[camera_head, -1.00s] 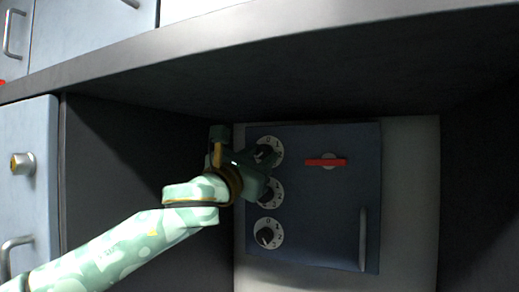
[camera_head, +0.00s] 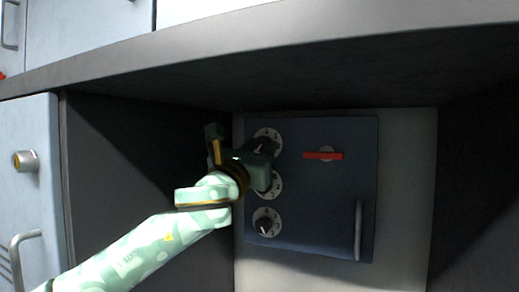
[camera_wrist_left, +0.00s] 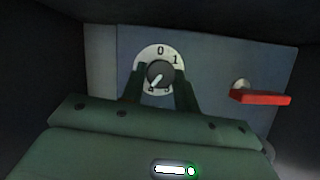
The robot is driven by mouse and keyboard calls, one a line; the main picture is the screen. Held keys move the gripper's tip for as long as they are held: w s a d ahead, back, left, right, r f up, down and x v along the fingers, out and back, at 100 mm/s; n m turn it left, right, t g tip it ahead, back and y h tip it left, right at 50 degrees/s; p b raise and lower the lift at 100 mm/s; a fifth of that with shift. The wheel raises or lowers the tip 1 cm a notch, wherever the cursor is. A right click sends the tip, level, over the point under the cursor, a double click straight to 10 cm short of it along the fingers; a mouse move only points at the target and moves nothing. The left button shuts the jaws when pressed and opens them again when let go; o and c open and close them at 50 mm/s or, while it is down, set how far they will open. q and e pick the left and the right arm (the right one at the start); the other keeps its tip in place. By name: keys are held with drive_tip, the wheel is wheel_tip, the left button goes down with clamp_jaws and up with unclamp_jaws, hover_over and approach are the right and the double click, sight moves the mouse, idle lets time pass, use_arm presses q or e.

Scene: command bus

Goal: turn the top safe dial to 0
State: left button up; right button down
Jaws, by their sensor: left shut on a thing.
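The blue safe door (camera_head: 320,205) has three white dials with dark knobs down its left side. The top dial (camera_head: 265,132) is partly hidden by my left gripper (camera_head: 264,146). In the left wrist view the top dial (camera_wrist_left: 150,53) shows 0 at its top and 1 to the right. The white mark on its dark knob (camera_wrist_left: 160,72) points down and left, away from the 0. My left gripper's two fingers (camera_wrist_left: 160,86) are shut on this knob, one on each side. My right gripper is not in view.
The middle dial (camera_head: 274,186) is partly covered by my gripper; the bottom dial (camera_head: 266,222) is clear. A red handle (camera_head: 323,156) and a vertical grey bar handle (camera_head: 358,228) are on the door. The safe sits in a dark recess under a grey ledge (camera_head: 300,40).

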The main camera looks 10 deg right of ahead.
use_arm(q)
drive_tip(key=o, duration=1)
drive_tip(key=shift+c, duration=0.2)
drive_tip(key=p+v, duration=0.1)
drive_tip(key=v, duration=1.5)
drive_tip(key=shift+f, duration=0.3)
drive_tip(key=shift+f, duration=0.1)
